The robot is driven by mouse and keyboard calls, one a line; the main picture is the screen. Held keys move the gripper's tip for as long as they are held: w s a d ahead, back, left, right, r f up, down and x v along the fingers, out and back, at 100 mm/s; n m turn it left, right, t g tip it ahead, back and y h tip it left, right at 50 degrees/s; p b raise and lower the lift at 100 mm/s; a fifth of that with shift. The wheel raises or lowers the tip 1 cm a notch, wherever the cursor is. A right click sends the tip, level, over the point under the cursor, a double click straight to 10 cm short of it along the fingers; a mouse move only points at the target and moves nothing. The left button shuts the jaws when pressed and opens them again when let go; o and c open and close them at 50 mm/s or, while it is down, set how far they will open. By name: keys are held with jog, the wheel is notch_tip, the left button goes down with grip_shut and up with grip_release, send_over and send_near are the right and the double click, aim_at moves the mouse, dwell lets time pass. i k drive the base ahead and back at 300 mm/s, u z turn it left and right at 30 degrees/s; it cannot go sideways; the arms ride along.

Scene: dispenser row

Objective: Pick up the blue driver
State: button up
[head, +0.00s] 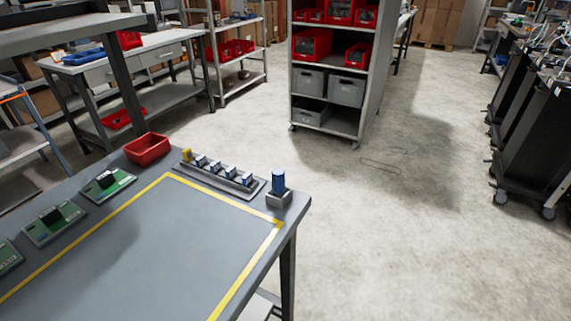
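The blue driver (278,180) appears to be the upright blue piece at the far right corner of the grey table (150,250). It stands in a small grey block-shaped holder (279,199), and its lower part is hidden in there. My gripper is not in view, and nothing touches the driver.
A dark rack (214,183) with several small blue-and-white pieces and one yellow piece (187,155) lies left of the driver. A red bin (147,148) and green circuit boards (108,185) line the table. Yellow tape frames its clear middle. Floor right of the table is open.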

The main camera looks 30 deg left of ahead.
aim_at(277, 174)
jog(key=u, duration=0.35)
jog(key=i, duration=0.85)
jog(key=u, duration=0.45)
